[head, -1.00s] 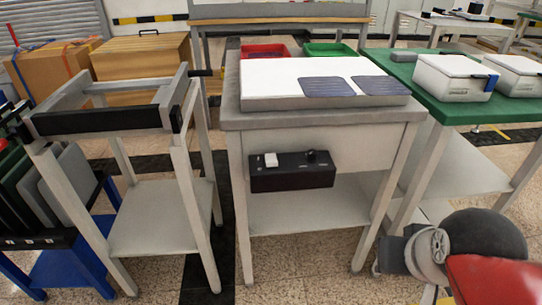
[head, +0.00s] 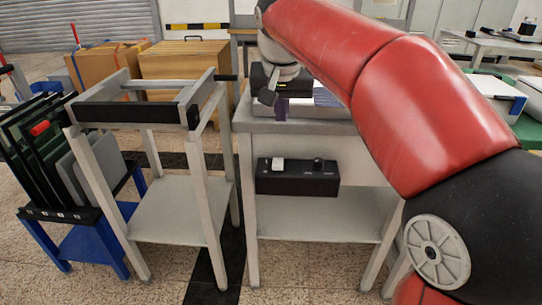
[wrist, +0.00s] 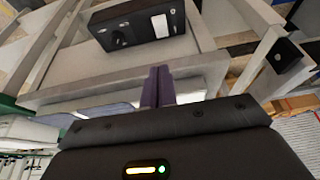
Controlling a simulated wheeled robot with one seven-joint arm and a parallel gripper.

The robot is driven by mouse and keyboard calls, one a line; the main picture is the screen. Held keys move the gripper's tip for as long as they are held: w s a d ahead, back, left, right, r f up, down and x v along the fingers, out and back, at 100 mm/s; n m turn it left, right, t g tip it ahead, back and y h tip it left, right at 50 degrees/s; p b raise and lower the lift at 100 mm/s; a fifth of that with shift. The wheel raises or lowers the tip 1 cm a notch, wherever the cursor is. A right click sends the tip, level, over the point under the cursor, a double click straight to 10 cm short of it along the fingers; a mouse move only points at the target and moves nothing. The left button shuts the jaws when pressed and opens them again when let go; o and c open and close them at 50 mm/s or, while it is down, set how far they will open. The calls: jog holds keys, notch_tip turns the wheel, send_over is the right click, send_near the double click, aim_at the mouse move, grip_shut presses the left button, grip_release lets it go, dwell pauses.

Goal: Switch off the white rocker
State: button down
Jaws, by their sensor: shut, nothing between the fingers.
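The white rocker (head: 278,164) sits at the left of the top of a black control box (head: 297,183) on the front of the grey work table. It also shows in the wrist view (wrist: 160,26), where the scene appears upside down. I cannot tell its on or off position. My gripper (head: 282,113) is shut and empty, with fingers pointing down in front of the table top, above the box and apart from the rocker. Its closed fingers (wrist: 158,86) show in the wrist view, with the box beyond them.
A black knob (head: 318,164) stands right of the rocker on the same box. A grey frame stand (head: 165,212) is close on the left, and a blue rack (head: 85,236) with dark panels is farther left. My red arm hides much of the table top and right side.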

jog(key=shift+w+a, duration=0.1)
jog(key=shift+a, duration=0.1)
jog(key=b, duration=0.1)
send_over(279, 164)
notch_tip(279, 164, down, 10)
jog(key=shift+r, duration=0.2)
jog(key=f, duration=0.1)
jog(key=s+f, duration=0.1)
jog(key=shift+s+f+b, duration=0.2)
jog(key=shift+f+b, duration=0.15)
jog(key=shift+f, duration=0.05)
jog(key=shift+s+f, duration=0.1)
jog(key=shift+f, duration=0.15)
